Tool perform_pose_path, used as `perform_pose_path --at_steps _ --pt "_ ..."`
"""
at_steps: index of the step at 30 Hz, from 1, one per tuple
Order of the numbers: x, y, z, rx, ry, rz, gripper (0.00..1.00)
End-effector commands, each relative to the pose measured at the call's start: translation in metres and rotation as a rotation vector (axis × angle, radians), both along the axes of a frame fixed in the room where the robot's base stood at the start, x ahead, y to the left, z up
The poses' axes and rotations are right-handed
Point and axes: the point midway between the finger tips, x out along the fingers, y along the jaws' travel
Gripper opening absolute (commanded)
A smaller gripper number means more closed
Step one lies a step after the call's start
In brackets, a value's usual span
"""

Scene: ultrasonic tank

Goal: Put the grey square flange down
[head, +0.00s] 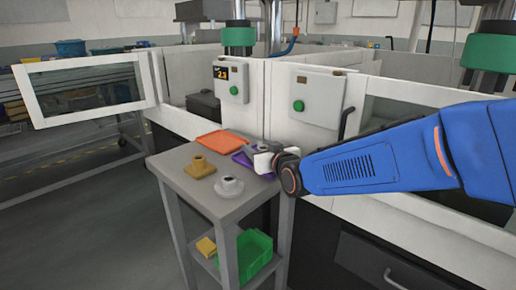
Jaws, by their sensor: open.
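A light grey flange (229,188) with a raised hub lies flat on the small grey table (205,208), near its front right corner. Its outline is too small to tell whether it is square or round. My gripper (258,158) is open above the right side of the table, behind and right of the grey flange and apart from it. I cannot make out anything between the jaws.
A brass-coloured flange (200,168) stands left of the grey one. An orange tray (221,142) lies at the table's back. The lower shelf holds a green bin (256,254) and a yellow block (206,246). White machine walls with a green-button box (311,94) stand close behind.

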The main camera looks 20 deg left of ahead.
Motion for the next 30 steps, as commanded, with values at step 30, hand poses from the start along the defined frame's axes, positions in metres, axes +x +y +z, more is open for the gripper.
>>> perform_pose_path --at_steps 30 --pt "-0.083 -0.083 0.02 0.0 0.0 0.0 0.49"
